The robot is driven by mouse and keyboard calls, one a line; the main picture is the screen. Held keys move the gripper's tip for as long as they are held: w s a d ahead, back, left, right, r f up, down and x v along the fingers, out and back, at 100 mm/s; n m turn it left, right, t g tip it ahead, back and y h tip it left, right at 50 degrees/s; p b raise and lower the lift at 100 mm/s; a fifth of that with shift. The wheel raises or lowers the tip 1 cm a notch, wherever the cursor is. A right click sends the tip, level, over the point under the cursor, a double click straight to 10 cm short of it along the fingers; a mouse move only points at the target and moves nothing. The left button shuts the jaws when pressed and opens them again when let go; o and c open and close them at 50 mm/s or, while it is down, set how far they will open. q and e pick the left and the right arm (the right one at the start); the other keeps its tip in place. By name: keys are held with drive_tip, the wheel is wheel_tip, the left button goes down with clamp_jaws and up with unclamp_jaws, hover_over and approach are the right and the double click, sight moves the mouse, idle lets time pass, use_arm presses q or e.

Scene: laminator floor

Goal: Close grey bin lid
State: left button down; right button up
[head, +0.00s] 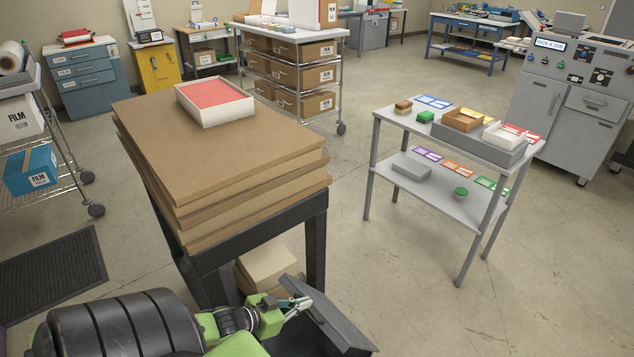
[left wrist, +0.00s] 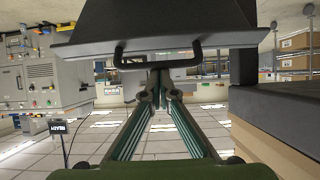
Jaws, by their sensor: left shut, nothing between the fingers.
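The grey bin's lid (head: 335,325) is a dark grey panel at the bottom of the head view, standing tilted beside the black table. The bin's body is mostly out of view. In the left wrist view, which looks upside down, the lid (left wrist: 155,22) fills the top, with a black bar handle (left wrist: 158,64) along its edge. My left gripper (head: 303,303) is at the lid's left side in the head view. Its fingers (left wrist: 158,88) are shut and empty, with tips close to the handle; I cannot tell whether they touch. My right gripper is not in view.
A black table with stacked brown boards (head: 240,165) and a white tray of red sheets (head: 218,102) stands just beyond the lid. Cardboard boxes (head: 265,268) sit under it. A grey two-tier cart (head: 400,205) stands right. Floor between lid and cart is clear.

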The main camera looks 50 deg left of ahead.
use_arm(q)
drive_tip(key=s+a+f+t+b, duration=0.1)
drive_tip(key=s+f+t+b, duration=0.1)
drive_tip(key=s+f+b, duration=0.9)
wheel_tip(320, 180, down, 3)
drive_tip(key=shift+s+t+b, duration=0.35)
drive_tip(key=shift+s+t, duration=0.05)
drive_tip(key=shift+s, duration=0.5)
